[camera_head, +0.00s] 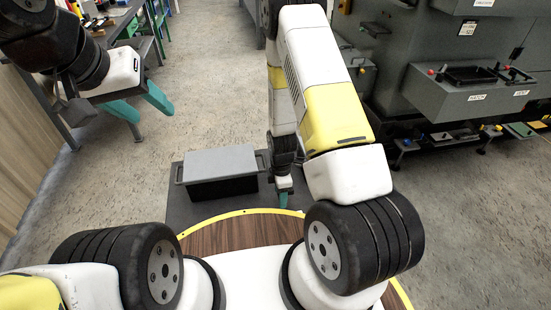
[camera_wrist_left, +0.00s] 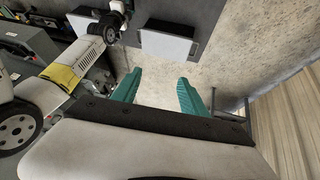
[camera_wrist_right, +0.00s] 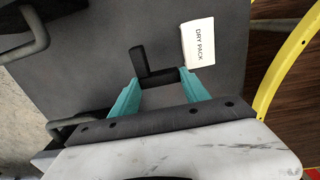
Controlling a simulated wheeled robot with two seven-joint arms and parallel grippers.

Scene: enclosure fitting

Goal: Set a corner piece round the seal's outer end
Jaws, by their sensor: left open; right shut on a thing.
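My left gripper (camera_head: 155,116) is open and empty above the floor at the upper left; its teal fingers stand apart in the left wrist view (camera_wrist_left: 160,77). My right gripper (camera_head: 283,200) points down beside the grey-topped box (camera_head: 219,162). In the right wrist view (camera_wrist_right: 160,76) its fingers are shut on a dark L-shaped corner piece (camera_wrist_right: 140,64), seen over a dark grey surface. In the head view the piece is too small to make out. I cannot make out the seal in any view.
A white DRY PACK label (camera_wrist_right: 198,42) and metal handles (camera_wrist_right: 32,32) show near my right gripper. The box stands on a dark mat (camera_head: 180,212). Grey machinery (camera_head: 470,90) stands at the right, a workbench (camera_head: 120,22) at the upper left. Open floor lies between.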

